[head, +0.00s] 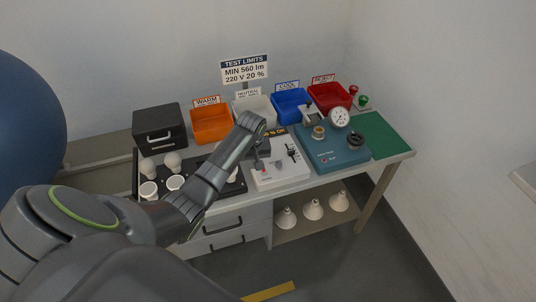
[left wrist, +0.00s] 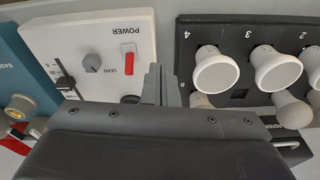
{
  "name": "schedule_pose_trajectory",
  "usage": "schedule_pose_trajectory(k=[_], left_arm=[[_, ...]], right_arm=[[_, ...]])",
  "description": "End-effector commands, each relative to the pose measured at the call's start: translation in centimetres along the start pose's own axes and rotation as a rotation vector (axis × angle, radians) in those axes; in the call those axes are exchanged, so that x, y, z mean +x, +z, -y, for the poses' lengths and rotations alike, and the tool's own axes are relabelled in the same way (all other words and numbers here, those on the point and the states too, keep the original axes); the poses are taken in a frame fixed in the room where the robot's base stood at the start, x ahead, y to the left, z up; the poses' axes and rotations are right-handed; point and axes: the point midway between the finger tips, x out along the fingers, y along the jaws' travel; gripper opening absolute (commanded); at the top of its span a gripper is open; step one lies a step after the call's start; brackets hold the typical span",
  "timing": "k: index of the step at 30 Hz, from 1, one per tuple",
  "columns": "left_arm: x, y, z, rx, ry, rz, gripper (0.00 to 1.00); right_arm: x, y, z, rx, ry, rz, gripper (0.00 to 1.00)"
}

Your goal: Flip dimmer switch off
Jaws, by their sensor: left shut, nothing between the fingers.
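The white control box (head: 285,175) stands mid-table. In the left wrist view the box (left wrist: 60,28) appears upside down, with a red switch (left wrist: 129,58) beside the word POWER, a grey round knob (left wrist: 92,63) and a black slider (left wrist: 65,82). My left gripper (head: 259,164) is shut and empty, pointing down over the left part of the box. Its fingers (left wrist: 161,84) show near the box's edge in the wrist view; contact cannot be told. My right gripper is not in view.
A black tray with white bulbs (head: 173,162) lies left of the box. A teal meter unit (head: 335,157) stands to its right. Orange, white, blue and red bins line the back. A green mat (head: 383,135) is bare at the right.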

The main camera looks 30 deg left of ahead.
Motion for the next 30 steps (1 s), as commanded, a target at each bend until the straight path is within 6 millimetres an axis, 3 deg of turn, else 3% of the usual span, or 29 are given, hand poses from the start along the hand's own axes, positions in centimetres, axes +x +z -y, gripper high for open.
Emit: schedule_pose_trajectory(k=[3,10,23,30], left_arm=[[-2.7,-2.6,-1.2,-0.067,-0.005,0.005,0.00],[-5.0,-4.6,-2.1,-0.138,-0.011,0.018,0.00],[-5.0,-4.7,-2.2,-0.144,-0.012,0.020,0.00],[-2.8,-4.5,-2.1,-0.143,-0.013,0.023,0.00]], right_arm=[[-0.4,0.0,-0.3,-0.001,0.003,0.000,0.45],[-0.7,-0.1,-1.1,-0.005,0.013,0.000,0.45],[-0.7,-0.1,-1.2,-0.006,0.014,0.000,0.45],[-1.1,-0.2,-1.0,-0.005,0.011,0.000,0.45]])
